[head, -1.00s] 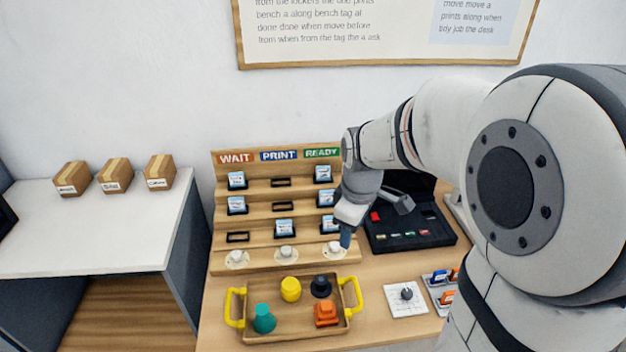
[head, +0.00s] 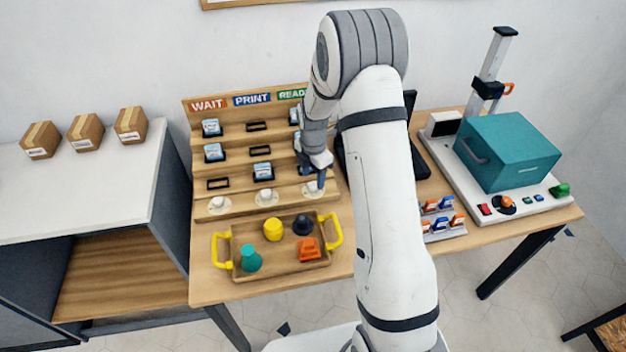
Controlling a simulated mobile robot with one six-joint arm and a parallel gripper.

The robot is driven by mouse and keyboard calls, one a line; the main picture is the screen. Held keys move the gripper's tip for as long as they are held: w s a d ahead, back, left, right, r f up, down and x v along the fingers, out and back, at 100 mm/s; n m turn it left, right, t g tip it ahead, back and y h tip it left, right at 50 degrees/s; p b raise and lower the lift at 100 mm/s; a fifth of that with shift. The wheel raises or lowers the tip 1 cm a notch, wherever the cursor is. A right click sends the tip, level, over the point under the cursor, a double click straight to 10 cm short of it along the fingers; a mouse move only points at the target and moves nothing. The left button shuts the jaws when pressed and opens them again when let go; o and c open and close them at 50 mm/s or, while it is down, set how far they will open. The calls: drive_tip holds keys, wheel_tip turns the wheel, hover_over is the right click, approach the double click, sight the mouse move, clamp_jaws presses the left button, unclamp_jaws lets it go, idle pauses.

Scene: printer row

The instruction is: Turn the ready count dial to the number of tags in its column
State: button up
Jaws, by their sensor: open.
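A wooden stepped rack (head: 245,140) carries the headings WAIT, PRINT and READY. The READY column is at its right; one blue-and-white tag (head: 295,116) shows partly at its top, and my arm hides much of the lower slots. The earlier view shows three tags in this column. The ready count dial (head: 310,190), a pale round knob, sits on the bottom ledge at the right. My gripper (head: 316,180) is open and points down at this dial, its fingertips close by or at it; I cannot tell whether they touch. The dial's setting is too small to read.
Two similar dials stand under PRINT (head: 265,196) and WAIT (head: 216,204). A wooden tray (head: 285,278) with yellow handles and several coloured pieces lies in front. A teal press (head: 508,150) stands at right. My arm covers part of the bench (head: 215,288).

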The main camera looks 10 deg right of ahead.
sight(313, 187)
drive_tip(key=shift+f, duration=1.45)
drive_tip(key=shift+c, duration=0.4)
drive_tip(key=c, duration=0.9)
